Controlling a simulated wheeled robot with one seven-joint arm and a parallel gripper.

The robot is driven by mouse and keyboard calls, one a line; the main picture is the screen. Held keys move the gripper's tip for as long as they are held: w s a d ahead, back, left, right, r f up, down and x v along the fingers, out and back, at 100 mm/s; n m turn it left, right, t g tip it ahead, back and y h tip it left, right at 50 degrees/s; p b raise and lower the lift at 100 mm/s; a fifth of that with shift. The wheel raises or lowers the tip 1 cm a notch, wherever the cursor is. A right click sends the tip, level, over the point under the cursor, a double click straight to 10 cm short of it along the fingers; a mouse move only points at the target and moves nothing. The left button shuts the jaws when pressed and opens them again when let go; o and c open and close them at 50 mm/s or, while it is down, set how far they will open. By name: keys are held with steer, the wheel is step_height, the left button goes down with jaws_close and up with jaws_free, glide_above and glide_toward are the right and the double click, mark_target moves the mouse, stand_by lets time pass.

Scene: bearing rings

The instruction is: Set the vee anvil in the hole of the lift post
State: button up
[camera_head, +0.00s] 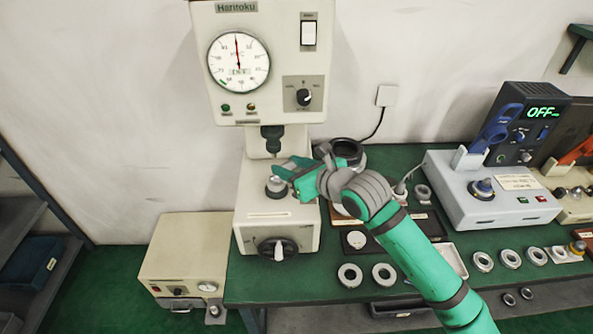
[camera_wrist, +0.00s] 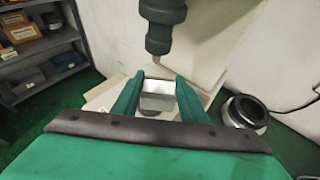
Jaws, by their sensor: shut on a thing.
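My gripper (camera_head: 284,174) reaches in from the right over the hardness tester's lower body, beneath its spindle. In the wrist view its two green fingers (camera_wrist: 158,97) are closed on the vee anvil (camera_wrist: 157,88), a shiny silver piece with a bright sloping face. The lift post (camera_head: 277,188) shows as a round grey metal piece just below the fingertips. The fingers hide most of the anvil in the head view. I cannot tell whether the anvil's stem is in the hole or above it.
The tester's dark spindle (camera_head: 271,138) hangs close above my gripper; it also shows in the wrist view (camera_wrist: 160,38). A dark ring-shaped part (camera_head: 347,150) stands right of the tester. Several bearing rings (camera_head: 383,273) lie on the green bench. A grey device (camera_head: 490,195) stands further right.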

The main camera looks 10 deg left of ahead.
steer(key=shift+w+a+r, duration=0.1)
steer(key=shift+w+a, duration=0.05)
steer(key=shift+a, duration=0.35)
steer(key=shift+w+a, duration=0.15)
steer(key=shift+a, duration=0.3)
steer(key=shift+w+a, duration=0.2)
steer(key=shift+a, duration=0.05)
steer(key=shift+w+a+f, duration=0.25)
steer(key=shift+w+f, duration=0.05)
steer(key=shift+f, duration=0.15)
steer(key=shift+w+a+f, duration=0.3)
steer(key=shift+a+f, duration=0.2)
steer(key=shift+a, duration=0.3)
steer(key=shift+w+a, duration=0.1)
steer(key=shift+w, duration=0.1)
